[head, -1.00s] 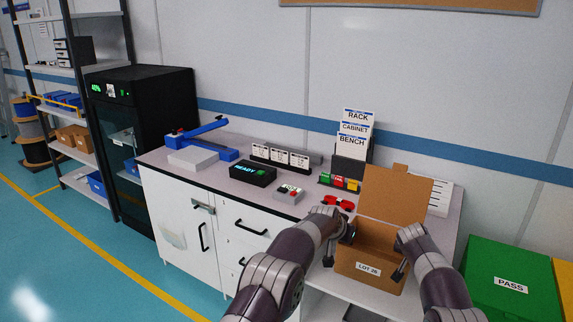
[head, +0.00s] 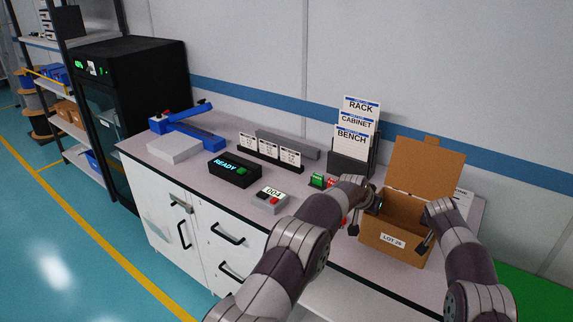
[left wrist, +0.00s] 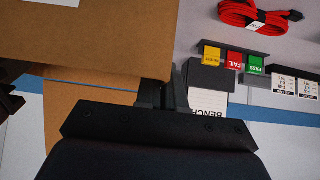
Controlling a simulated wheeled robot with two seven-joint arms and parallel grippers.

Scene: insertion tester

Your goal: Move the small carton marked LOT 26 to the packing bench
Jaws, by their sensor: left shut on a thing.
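The small carton (head: 400,252) is brown, with a white LOT 26 label on its front and its back flap standing up. It is upright in front of me, at the front right part of the white bench (head: 140,150); I cannot tell whether it touches the bench. My left gripper (head: 355,226) is shut on the carton's left side. In the left wrist view, the carton (left wrist: 100,35) fills the upper left beside the left fingers (left wrist: 165,92). My right gripper (head: 426,243) is at the carton's right side, its fingers partly hidden.
On the benchtop stand a READY box (head: 234,169), a grey button box (head: 270,200), a blue lever tool (head: 188,130) and a card holder (head: 350,160). A red cable (left wrist: 255,15) lies on the surface.

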